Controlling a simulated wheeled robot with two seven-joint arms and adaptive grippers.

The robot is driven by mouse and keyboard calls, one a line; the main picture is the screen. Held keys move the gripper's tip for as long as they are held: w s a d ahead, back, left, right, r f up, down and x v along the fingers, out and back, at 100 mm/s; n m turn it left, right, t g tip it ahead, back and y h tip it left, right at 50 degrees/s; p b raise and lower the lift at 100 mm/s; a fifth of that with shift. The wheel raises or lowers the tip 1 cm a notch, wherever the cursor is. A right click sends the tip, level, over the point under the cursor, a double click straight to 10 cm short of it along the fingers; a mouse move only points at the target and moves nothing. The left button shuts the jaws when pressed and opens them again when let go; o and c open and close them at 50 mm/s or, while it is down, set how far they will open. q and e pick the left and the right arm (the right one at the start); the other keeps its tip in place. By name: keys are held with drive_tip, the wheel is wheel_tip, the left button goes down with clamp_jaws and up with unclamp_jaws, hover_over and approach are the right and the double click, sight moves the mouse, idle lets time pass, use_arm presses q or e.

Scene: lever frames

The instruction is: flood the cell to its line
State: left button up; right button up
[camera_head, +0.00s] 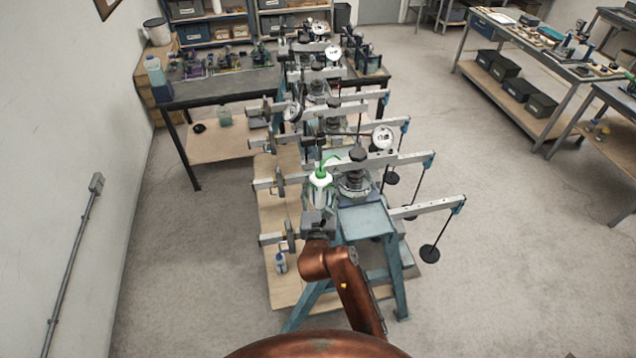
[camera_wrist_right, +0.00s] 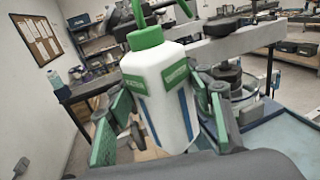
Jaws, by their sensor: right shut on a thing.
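A white wash bottle (camera_head: 320,190) with a green cap and green spout stands out above the near lever frame. It fills the right wrist view (camera_wrist_right: 160,95), upright and slightly tilted there. My right gripper (camera_head: 319,212) is shut on the bottle, with green-padded fingers on both sides of it in the wrist view. My left gripper is not in view.
Several lever beams with hanging black weights (camera_head: 429,253) stick out to the right. A workbench (camera_head: 225,85) stands behind. Open floor lies on both sides.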

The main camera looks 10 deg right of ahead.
drive_tip(key=shift+w+d+f, duration=0.5)
drive_tip(key=shift+w+d, duration=0.25)
drive_tip(key=shift+w+d+f+b, duration=0.25)
drive_tip(key=shift+w+d+b, duration=0.2)
drive_tip(key=shift+d, duration=0.3)
drive_tip(key=o, duration=0.3)
drive_tip(key=c, duration=0.8)
idle(4.7)
